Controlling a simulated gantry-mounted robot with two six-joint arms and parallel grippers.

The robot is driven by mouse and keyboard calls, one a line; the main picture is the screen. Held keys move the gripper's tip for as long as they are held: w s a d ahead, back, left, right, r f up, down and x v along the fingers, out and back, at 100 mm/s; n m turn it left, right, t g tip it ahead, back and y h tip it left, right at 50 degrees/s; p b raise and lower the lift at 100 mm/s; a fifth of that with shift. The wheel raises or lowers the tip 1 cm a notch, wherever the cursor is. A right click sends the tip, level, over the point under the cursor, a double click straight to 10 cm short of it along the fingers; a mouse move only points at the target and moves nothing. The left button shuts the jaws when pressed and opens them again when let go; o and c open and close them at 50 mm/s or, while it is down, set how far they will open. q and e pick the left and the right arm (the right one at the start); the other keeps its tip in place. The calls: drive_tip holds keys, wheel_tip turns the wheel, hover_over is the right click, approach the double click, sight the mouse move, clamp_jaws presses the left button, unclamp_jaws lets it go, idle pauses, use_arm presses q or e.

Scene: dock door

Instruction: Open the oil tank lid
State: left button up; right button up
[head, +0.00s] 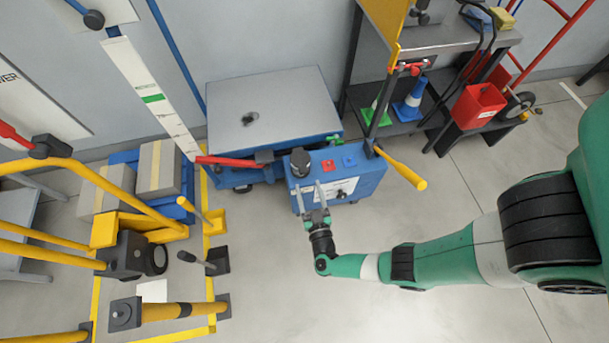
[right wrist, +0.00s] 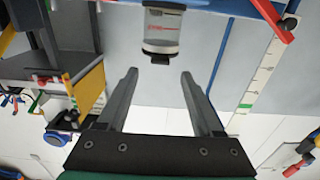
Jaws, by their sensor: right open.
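The oil tank, a clear cylinder with red marks (right wrist: 162,28), shows at the top middle of the right wrist view. Its dark lid (right wrist: 160,58) faces my gripper. In the head view the dark lid (head: 300,160) sits at the left end of the blue unit (head: 352,181). My right gripper (head: 309,187) is open and empty, just in front of the lid. In the right wrist view its two fingers (right wrist: 159,75) point toward the lid, one on each side of its line, apart from it. My left gripper is not in view.
A grey-topped blue lift table (head: 270,100) stands behind the unit. A red lever (head: 228,161) and a yellow-handled lever (head: 405,170) flank the unit. Yellow rails (head: 60,255) fill the left. A bench with cones and a red bin (head: 478,105) is at right.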

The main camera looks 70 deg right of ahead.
sight(304, 173)
drive_tip(key=b+x, duration=0.1)
drive_tip(key=x, duration=0.5)
clamp_jaws()
idle(1.2)
